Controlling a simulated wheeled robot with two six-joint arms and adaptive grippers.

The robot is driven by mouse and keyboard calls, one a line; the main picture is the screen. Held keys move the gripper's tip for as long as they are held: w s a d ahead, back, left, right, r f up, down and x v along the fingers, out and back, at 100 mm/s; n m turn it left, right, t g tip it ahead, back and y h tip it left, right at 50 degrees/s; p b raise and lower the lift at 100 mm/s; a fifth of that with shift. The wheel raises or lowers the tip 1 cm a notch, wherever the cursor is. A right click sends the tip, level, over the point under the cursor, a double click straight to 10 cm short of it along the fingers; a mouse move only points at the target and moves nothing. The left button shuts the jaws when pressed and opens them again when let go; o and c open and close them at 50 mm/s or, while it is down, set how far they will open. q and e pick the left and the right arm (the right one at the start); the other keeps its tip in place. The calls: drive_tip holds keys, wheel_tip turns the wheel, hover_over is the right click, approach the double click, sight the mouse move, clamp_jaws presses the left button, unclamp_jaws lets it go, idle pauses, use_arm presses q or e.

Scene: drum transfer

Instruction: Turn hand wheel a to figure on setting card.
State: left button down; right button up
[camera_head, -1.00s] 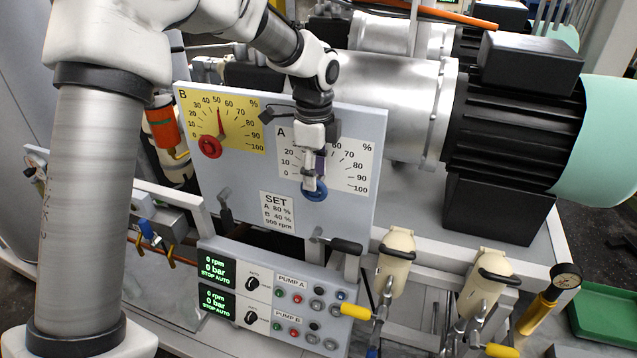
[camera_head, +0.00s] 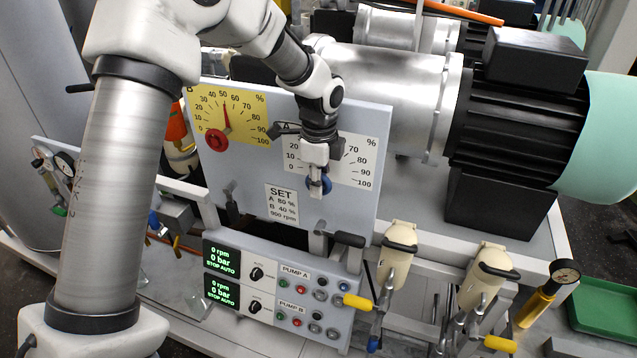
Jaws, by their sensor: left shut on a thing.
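Hand wheel a, a blue wheel (camera_head: 325,187), sits at the bottom of the white A dial (camera_head: 358,172) on the grey panel. My left gripper (camera_head: 317,178) is shut on the wheel from above and covers part of it. The A pointer and the middle of the A scale are hidden behind my gripper; 70 to 100 show at right. The setting card (camera_head: 282,205) is below and left, reading SET, an A figure that looks like 80 or 60 %, B 40 % and 900 rpm. My right gripper is not in view.
The yellow B dial (camera_head: 246,113) has a red wheel (camera_head: 216,140) and a pointer near 50. Black levers (camera_head: 345,239) stick out below the panel. The pump control box (camera_head: 283,295) stands beneath. A large motor (camera_head: 520,125) is at right.

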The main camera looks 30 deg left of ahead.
use_arm(q)
drive_tip(key=g+y, duration=0.1)
drive_tip(key=y, duration=0.2)
drive_tip(key=shift+y, duration=0.3)
drive_tip(key=y, duration=0.3)
drive_tip(key=shift+f+g+y, duration=0.1)
drive_tip(key=shift+g+y, duration=0.2)
drive_tip(key=shift+g, duration=0.1)
drive_tip(key=g+y, duration=0.1)
drive_tip(key=y, duration=0.2)
drive_tip(key=shift+y+b, duration=0.4)
drive_tip(key=c, duration=1)
unclamp_jaws()
drive_tip(key=shift+c, duration=0.2)
